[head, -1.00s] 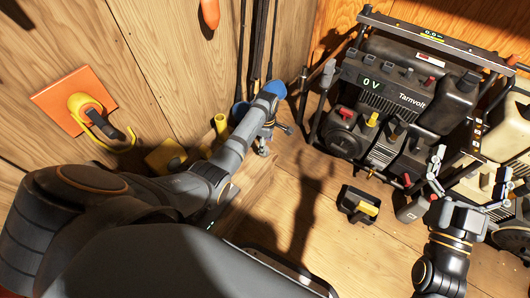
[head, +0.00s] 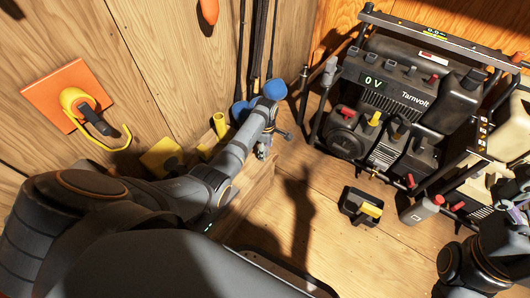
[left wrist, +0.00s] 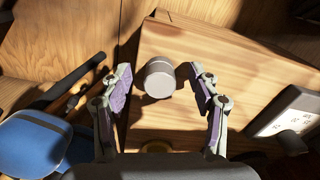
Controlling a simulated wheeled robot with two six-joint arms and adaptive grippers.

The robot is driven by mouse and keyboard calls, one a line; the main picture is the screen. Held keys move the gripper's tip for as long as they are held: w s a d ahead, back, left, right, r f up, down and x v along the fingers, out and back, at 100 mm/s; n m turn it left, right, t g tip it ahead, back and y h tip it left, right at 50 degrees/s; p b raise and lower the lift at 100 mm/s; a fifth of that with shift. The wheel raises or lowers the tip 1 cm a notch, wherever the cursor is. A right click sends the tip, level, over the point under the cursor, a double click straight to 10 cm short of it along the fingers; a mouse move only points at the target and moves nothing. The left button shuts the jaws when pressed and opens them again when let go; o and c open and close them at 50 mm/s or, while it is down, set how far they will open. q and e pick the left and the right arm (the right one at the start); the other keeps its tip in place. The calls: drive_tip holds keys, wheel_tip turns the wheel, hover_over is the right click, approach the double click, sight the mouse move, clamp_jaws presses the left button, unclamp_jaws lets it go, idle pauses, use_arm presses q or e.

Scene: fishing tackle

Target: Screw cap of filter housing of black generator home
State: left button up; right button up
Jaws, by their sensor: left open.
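The black generator (head: 400,92), marked Tarnvolt and reading 0 V, stands at the back right in the head view. A round black housing (head: 346,138) with a red part is on its lower left front; I cannot tell whether this is the filter housing. In the left wrist view a short grey cylinder, cap-like (left wrist: 159,77), is on a wooden surface between the spread fingers of my left gripper (left wrist: 160,92). The left gripper (head: 266,146) is open, and no finger visibly touches the cylinder. My right gripper (head: 514,212) is partly visible at the right edge, its jaws unclear.
A small black tray (head: 347,207) with a yellow item sits on the wooden floor. Rods stand against the wall behind my left gripper. The floor left of the tray is clear.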

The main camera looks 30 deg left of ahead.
use_arm(q)
drive_tip(key=c, duration=1)
drive_tip(key=shift+c, duration=0.2)
